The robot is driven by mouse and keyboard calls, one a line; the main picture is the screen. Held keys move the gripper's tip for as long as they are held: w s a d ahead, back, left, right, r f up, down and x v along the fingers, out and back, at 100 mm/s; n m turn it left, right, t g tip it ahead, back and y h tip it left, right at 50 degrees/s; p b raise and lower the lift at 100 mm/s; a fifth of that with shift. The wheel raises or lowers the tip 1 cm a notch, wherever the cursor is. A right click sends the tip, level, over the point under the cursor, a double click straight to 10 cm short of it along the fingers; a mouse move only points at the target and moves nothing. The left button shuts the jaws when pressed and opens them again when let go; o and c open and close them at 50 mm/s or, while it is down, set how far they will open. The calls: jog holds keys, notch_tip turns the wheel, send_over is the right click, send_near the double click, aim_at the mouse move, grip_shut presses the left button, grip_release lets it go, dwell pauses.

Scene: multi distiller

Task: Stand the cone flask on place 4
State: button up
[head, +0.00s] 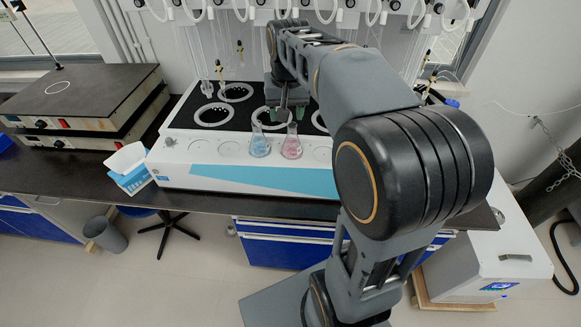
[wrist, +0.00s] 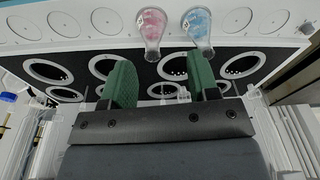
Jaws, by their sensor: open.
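Two cone-shaped glass flasks stand upright side by side on the white front ledge of the distiller (head: 180,172). One holds blue liquid (head: 259,145) and the other pink liquid (head: 291,146). The wrist view shows the pink flask (wrist: 151,22) and the blue flask (wrist: 196,22) at the top, necks toward my gripper. My gripper (head: 285,113) is open and empty, just behind the flasks in the head view. In the wrist view its green fingers (wrist: 161,75) are apart, with no flask between them. No place number is readable.
Empty printed circles (wrist: 105,20) lie on the ledge on both sides of the flasks. A white and blue box (head: 128,168) stands left of the distiller. Stacked hotplates (head: 80,90) are at the far left.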

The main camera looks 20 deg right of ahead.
jog(key=s+a+f+n+t, duration=0.1)
jog(key=s+a+f, duration=0.1)
jog(key=s, duration=0.5)
jog(key=s+a+f+n+t, duration=0.1)
jog(key=s+a+f+n, duration=0.1)
jog(key=s+f, duration=0.3)
jog(key=shift+s+a+f+n+t, duration=0.2)
jog(key=shift+s+a+n+t, duration=0.15)
jog(key=shift+s+a, duration=0.7)
jog(key=shift+s+d, duration=0.2)
jog(key=shift+d, duration=0.1)
dwell(0.9)
